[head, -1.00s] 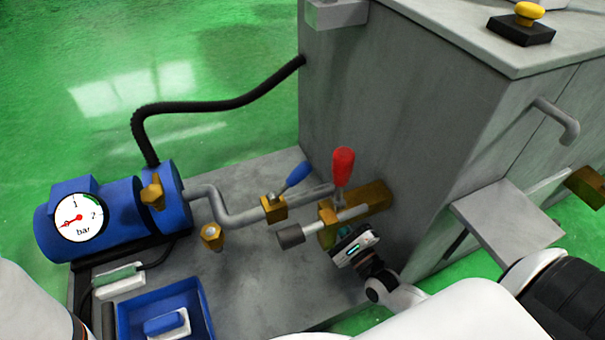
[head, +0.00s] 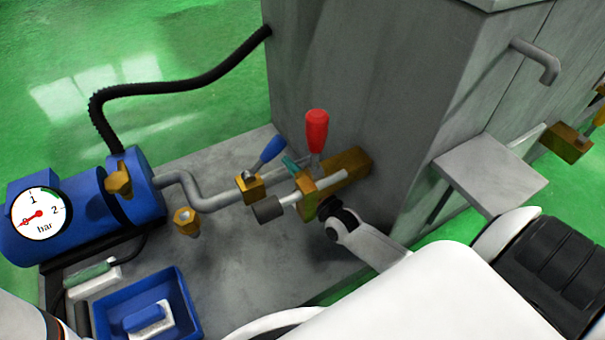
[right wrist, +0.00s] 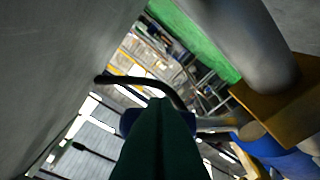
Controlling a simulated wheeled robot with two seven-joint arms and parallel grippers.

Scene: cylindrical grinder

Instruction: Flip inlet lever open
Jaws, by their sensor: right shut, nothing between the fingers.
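A red-handled lever (head: 317,132) stands upright at the brass block (head: 348,165) by the cabinet wall. A blue-handled lever (head: 272,148) slants up to the right from a smaller brass valve (head: 251,187) on the grey pipe. I cannot tell from the pictures which is the inlet lever. My right gripper (head: 290,163) is shut and empty, its teal fingertips between the two levers. The brass fitting partly hides it. Its dark green fingers (right wrist: 160,135) fill the lower middle of the right wrist view. My left gripper is not in view.
The blue pump (head: 75,220) carries a gauge (head: 40,213) with its needle near zero. A black hose (head: 180,88) arches to the grey cabinet (head: 360,80). A blue tray (head: 185,295) is at the front. A grey cylinder end (head: 268,208) sticks out beside the brass fittings.

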